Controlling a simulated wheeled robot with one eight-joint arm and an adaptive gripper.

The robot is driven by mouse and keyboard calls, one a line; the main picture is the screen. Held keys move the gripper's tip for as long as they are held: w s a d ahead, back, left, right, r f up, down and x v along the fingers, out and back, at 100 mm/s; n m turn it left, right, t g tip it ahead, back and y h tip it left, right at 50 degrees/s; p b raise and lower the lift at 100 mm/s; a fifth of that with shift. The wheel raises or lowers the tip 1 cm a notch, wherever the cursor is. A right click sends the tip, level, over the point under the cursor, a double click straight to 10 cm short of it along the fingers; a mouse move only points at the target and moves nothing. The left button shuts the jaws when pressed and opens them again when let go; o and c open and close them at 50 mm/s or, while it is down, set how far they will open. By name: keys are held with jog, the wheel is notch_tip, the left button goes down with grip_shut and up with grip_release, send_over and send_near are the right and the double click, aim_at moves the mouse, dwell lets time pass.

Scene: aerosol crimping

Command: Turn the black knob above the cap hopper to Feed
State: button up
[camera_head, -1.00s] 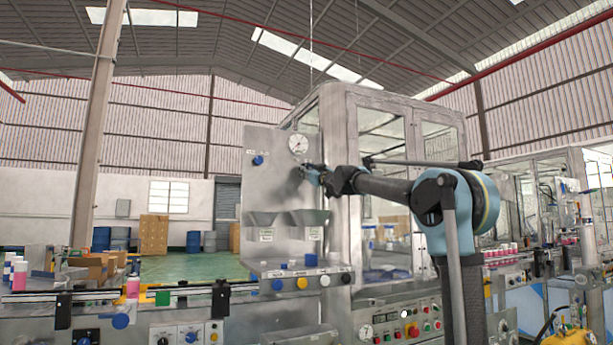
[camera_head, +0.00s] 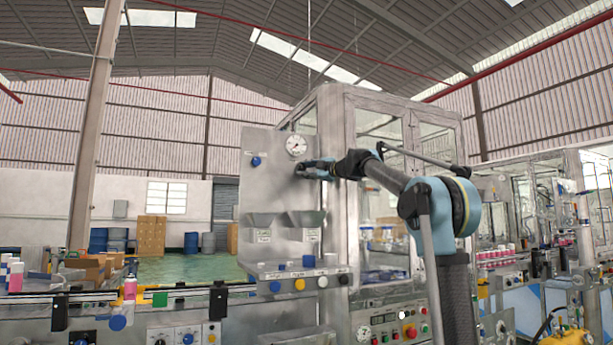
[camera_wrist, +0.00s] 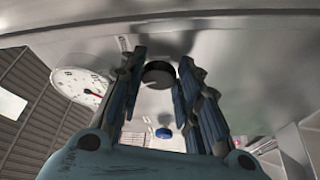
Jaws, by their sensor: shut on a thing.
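The black knob (camera_wrist: 158,74) sits on the steel panel (camera_head: 270,185) between my two fingertips in the wrist view. My gripper (camera_wrist: 162,72) is shut on it, with a finger at each side. In the head view my gripper (camera_head: 303,168) reaches the panel from the right, just below the round gauge (camera_head: 296,146), and its fingers mostly hide the knob. The knob's pointer and its Feed label cannot be made out. Two grey hoppers, the left one (camera_head: 258,220) and the right one (camera_head: 307,218), hang lower on the same panel.
A blue knob (camera_head: 255,161) is on the panel to the left, and it also shows in the wrist view (camera_wrist: 164,133). A shelf with coloured buttons (camera_head: 299,284) juts out below the hoppers. A glazed machine enclosure (camera_head: 377,125) stands close behind my arm.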

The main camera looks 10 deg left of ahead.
jog(key=n, duration=0.2)
jog(key=n+g+h, duration=0.1)
jog(key=n, duration=0.1)
jog(key=shift+r+n, duration=0.2)
jog(key=shift+n, duration=0.2)
jog(key=shift+s, duration=0.1)
dwell(0.3)
jog(key=o, duration=1.1)
jog(key=shift+c, duration=0.2)
jog(key=v, duration=1.1)
jog(key=shift+d+r, duration=0.2)
jog(key=shift+d, duration=0.2)
jog(key=shift+s, duration=0.15)
jog(key=shift+h, duration=0.3)
